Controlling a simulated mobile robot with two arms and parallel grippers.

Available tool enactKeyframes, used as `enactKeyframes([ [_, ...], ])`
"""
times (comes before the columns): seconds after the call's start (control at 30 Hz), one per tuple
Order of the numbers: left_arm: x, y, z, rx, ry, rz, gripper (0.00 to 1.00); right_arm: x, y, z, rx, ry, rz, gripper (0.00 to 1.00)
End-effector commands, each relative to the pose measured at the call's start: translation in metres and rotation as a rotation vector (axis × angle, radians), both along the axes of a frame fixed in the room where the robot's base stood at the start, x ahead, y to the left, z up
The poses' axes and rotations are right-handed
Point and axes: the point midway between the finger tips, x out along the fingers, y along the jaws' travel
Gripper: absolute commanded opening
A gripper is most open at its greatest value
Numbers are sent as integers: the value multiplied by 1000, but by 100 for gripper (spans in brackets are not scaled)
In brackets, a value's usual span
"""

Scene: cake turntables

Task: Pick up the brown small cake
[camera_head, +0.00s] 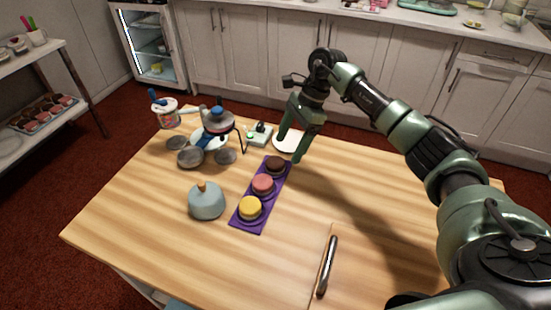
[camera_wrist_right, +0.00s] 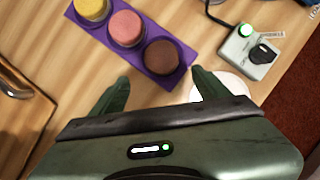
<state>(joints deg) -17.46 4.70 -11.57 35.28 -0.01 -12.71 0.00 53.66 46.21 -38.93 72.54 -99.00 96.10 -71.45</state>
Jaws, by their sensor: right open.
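The brown small cake (camera_head: 275,165) sits at the far end of a purple tray (camera_head: 245,225), in line with a pink cake (camera_head: 263,184) and a yellow cake (camera_head: 250,208). In the right wrist view the brown cake (camera_wrist_right: 164,60) lies just ahead of the fingertips, roughly between them but apart. My right gripper (camera_head: 292,147) is open and empty, pointing down above the table close to the brown cake; its fingers also show in the right wrist view (camera_wrist_right: 160,82). My left gripper is not in view.
A control box (camera_wrist_right: 250,50) with a green light and a white disc (camera_head: 290,141) lie beside the gripper. A turntable machine (camera_head: 217,125) with grey discs and a grey dome (camera_head: 206,203) stand left. A metal handle (camera_head: 327,266) lies at the front. The table's right side is clear.

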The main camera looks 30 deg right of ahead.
Motion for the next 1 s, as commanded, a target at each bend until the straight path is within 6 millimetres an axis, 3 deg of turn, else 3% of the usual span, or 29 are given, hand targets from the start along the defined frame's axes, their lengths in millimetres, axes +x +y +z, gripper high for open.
enactKeyframes([
  [0.4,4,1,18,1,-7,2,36,7,31,-44,3,1,0,76],
  [0.7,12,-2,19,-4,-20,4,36,7,33,-50,2,-1,-1,76],
  [0.93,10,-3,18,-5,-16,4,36,7,33,-49,2,-1,-1,12],
  [1.0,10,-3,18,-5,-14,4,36,7,33,-49,2,-1,-1,12],
])
